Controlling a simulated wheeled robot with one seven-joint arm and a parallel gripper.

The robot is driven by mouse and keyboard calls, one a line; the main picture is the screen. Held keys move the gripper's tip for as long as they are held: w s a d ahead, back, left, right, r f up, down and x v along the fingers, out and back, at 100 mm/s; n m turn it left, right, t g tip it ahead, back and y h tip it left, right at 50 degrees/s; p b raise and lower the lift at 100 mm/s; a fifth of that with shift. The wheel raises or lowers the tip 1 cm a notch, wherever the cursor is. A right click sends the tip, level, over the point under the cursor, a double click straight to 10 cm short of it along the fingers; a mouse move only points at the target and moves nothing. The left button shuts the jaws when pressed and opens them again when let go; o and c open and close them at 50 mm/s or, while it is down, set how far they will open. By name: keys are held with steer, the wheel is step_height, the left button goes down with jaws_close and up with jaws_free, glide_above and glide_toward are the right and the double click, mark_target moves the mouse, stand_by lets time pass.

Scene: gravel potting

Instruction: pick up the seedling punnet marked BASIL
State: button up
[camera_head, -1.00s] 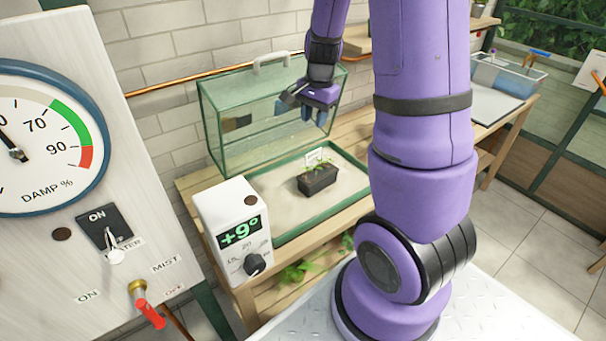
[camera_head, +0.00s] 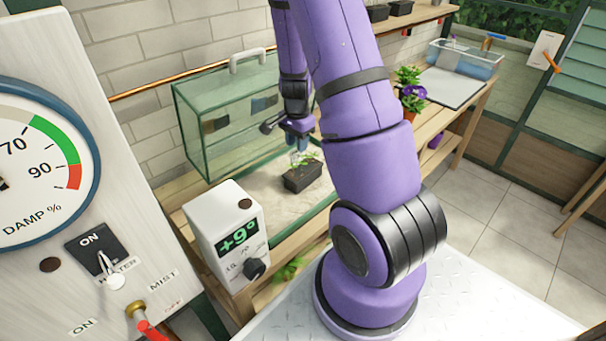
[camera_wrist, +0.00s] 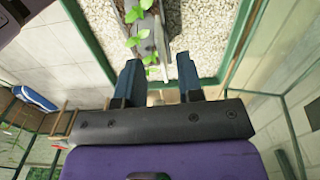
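A small black punnet (camera_head: 303,179) with green seedlings stands on the pale gravel of a green-rimmed tray. A small white tag shows among its leaves, but I cannot read its marking. My gripper (camera_head: 300,143) is just above the punnet, pointing down. In the wrist view my gripper (camera_wrist: 158,80) is open, its two dark blue fingers apart with nothing held between them. The grey punnet (camera_wrist: 148,45) and its leaves show just beyond the fingertips, near the gap between them. I cannot tell whether the fingers touch it.
A glass cover (camera_head: 225,115) with a green frame stands behind the tray. A white control box (camera_head: 228,232) reading +9° stands at the front left. A potted purple flower (camera_head: 412,92) is right of my arm. Gravel (camera_wrist: 205,35) around the punnet is clear.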

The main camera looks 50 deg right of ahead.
mark_target(303, 166)
steer(key=shift+w+d+f, duration=0.1)
steer(key=shift+d+f, duration=0.05)
steer(key=shift+f, duration=2.2)
steer(key=shift+c, duration=0.5)
jaws_close()
